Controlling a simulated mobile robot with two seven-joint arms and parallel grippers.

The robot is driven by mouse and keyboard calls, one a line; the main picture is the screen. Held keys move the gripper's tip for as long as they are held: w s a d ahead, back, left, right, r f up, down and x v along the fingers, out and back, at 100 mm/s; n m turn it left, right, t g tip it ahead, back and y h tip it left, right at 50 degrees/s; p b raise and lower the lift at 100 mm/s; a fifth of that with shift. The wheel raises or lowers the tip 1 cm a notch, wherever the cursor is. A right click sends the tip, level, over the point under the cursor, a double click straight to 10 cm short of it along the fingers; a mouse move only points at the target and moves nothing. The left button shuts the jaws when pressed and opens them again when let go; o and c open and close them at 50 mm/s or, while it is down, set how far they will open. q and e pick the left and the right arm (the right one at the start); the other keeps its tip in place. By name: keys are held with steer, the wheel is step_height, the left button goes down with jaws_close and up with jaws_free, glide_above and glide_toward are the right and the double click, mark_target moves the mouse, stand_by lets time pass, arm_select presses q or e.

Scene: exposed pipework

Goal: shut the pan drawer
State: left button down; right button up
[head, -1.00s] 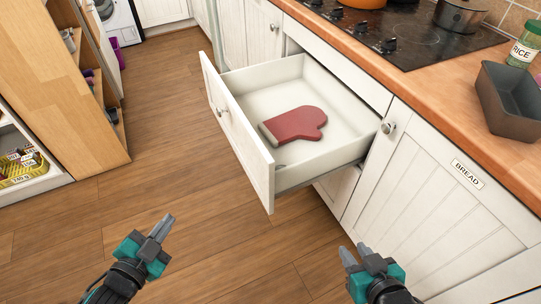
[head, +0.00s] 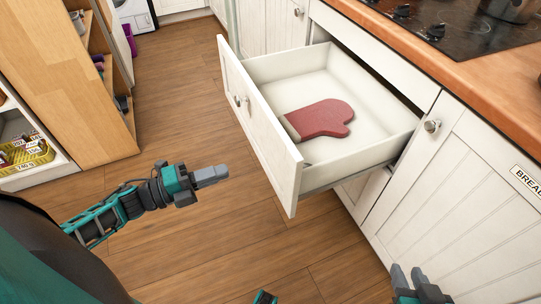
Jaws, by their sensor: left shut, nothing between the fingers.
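The pan drawer (head: 258,120) is a white drawer pulled well out of the counter unit, with a round metal knob (head: 238,101) on its front panel. A red oven mitt (head: 320,118) lies flat inside it. My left gripper (head: 226,173) is shut and empty. It is left of the drawer front, pointing right toward its lower part, with a gap visible between them in the picture. My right gripper (head: 408,270) is at the bottom right, in front of the cupboard, its two fingers apart and empty. Its lower part is cut off by the frame.
A wooden worktop (head: 440,62) with a black hob (head: 465,30) runs above the drawer. A white cupboard door (head: 460,190) labelled bread stands right of it. A wooden shelf unit (head: 70,90) and a yellow basket (head: 30,160) are at the left. The floor between is clear.

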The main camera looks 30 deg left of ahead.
mark_target(279, 153)
arm_select(q)
steer(key=b+x, duration=0.1)
steer(key=x, duration=1.1)
steer(key=shift+w, duration=0.1)
arm_select(e)
steer(key=shift+s+d+f, duration=0.1)
steer(key=shift+f, duration=0.6)
arm_select(q)
steer(key=shift+d, duration=0.1)
